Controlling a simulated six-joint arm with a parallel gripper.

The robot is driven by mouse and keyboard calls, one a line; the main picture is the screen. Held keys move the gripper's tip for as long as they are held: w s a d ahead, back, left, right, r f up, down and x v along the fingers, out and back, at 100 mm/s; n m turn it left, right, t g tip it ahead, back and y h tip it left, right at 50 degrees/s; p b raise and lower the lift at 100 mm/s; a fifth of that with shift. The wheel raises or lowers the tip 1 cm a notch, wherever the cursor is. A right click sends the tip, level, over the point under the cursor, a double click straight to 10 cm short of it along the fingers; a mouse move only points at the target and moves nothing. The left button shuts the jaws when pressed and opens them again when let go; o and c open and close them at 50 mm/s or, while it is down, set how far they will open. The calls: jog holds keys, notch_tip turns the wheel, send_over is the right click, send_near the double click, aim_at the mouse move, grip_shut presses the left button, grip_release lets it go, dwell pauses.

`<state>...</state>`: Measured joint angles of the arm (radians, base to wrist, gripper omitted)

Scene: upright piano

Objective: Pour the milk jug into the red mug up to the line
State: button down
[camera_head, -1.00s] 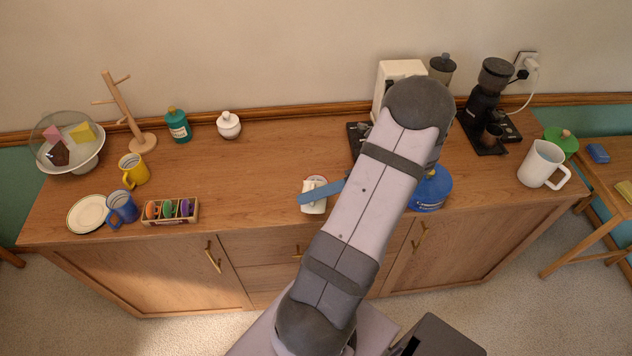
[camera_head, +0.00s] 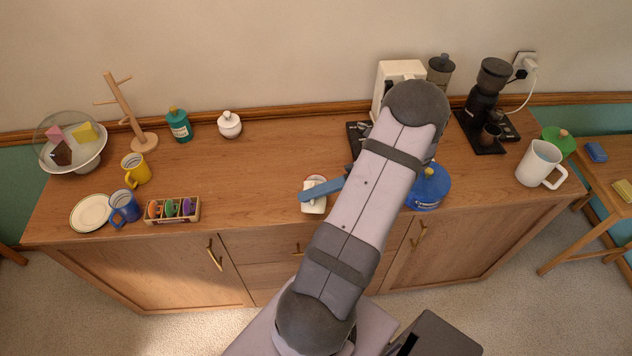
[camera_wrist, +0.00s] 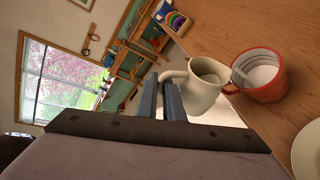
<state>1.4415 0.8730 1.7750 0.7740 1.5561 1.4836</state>
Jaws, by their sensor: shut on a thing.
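The cream milk jug (camera_wrist: 204,88) is in my gripper (camera_wrist: 172,97), whose two fingers are closed on its handle. The jug's mouth is visible, but how much milk is inside is unclear. The red mug (camera_wrist: 270,92) is right beside the jug in the wrist view, with a pale inside and thin dark lines on its inner wall. I cannot tell the milk level against the line. In the head view the jug (camera_head: 313,206) is by the front edge of the cabinet top, with my gripper (camera_head: 322,190) at it; the red mug is mostly hidden behind them.
Left on the cabinet (camera_head: 225,180) are a yellow mug (camera_head: 136,172), blue mug (camera_head: 124,207), plate (camera_head: 90,213) and pod box (camera_head: 172,212). A blue container (camera_head: 428,190) is close to my arm. A white pitcher (camera_head: 538,165) stands far right. The top's left-centre is clear.

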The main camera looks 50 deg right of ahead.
jog(key=shift+w+d+m, duration=0.1)
jog(key=shift+d+m, duration=0.1)
jog(key=shift+m, duration=0.1)
jog(key=shift+w+d+r+m+y+p, duration=0.35)
jog(key=shift+d+r+m+y+p, duration=0.2)
jog(key=shift+p, duration=0.55)
dwell(0.3)
jog(key=shift+w+d+y, duration=0.25)
jog(key=shift+w+d, duration=0.05)
jog(key=shift+d, duration=0.1)
jog(key=shift+w+d+m, duration=0.15)
jog(key=shift+d+m, duration=0.05)
jog(key=shift+m, duration=0.05)
dwell(0.3)
dwell(1.2)
jog(key=shift+s+a, duration=0.2)
jog(key=shift+a, duration=0.1)
jog(key=s+a+f+n+h+b, duration=0.1)
jog(key=f+b, duration=0.1)
jog(key=shift+s+a+n+b, duration=0.1)
jog(key=shift+a+n+b, duration=0.2)
jog(key=shift+a, duration=0.05)
jog(key=shift+s+a+r+n+h, duration=0.15)
jog(key=shift+a+r+n+h, duration=0.15)
jog(key=shift+r, duration=0.2)
jog(key=shift+d, duration=0.1)
